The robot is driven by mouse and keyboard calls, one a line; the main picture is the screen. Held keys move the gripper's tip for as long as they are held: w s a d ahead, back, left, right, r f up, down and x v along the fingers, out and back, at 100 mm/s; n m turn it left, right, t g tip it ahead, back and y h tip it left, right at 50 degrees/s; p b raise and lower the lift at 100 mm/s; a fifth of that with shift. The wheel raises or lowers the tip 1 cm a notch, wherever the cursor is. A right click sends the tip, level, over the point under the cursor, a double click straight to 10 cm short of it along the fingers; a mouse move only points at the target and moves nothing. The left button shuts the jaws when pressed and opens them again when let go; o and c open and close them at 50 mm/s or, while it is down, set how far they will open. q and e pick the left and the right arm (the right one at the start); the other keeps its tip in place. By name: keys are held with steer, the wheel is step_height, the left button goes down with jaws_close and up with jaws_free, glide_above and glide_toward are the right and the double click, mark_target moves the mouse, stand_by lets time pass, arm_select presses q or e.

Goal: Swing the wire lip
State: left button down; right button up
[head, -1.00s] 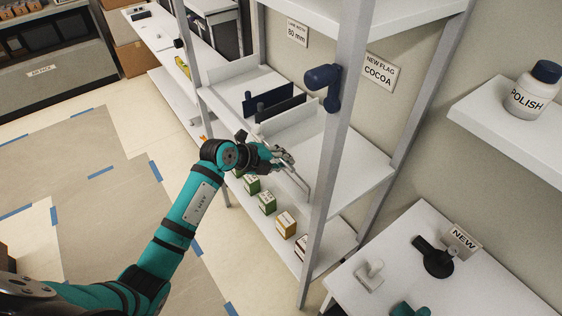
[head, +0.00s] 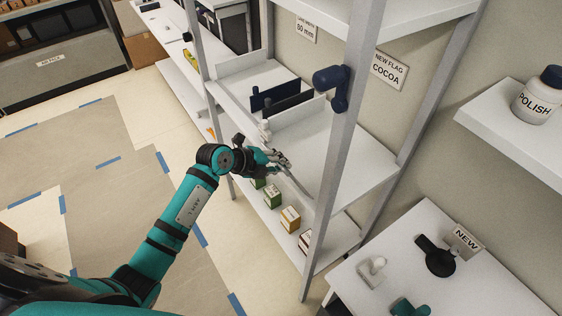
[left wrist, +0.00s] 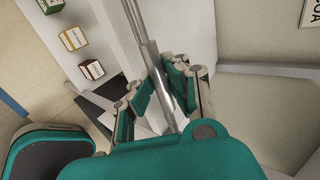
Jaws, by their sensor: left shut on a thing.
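The wire lip (head: 300,188) is a thin grey rod along the front edge of the middle shelf (head: 340,165). My left gripper (head: 281,162) is at this edge, with its fingers on the wire's left part. In the left wrist view the pale metal bar of the lip (left wrist: 146,40) runs down between the teal-backed fingers of my left gripper (left wrist: 162,88), which is shut on it. The exact contact is partly hidden by the fingers. My right gripper is not recognisable in either view.
A dark blue clamp-like fitting (head: 333,86) is on the front post (head: 336,170). Dark dividers (head: 282,98) stand on the shelf. Small boxes (head: 290,218) stand on the shelf below. A side table (head: 400,255) at right holds a black handled item (head: 436,257). The shelf's right part is bare.

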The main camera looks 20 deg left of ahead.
arm_select(q)
steer(key=shift+r, duration=0.1)
steer(key=shift+s+a+f, duration=0.4)
steer(key=shift+s+f, duration=0.05)
steer(key=shift+f, duration=0.15)
steer(key=shift+s+a+f, duration=0.35)
steer(key=shift+s+f, duration=0.1)
steer(key=shift+f, duration=0.15)
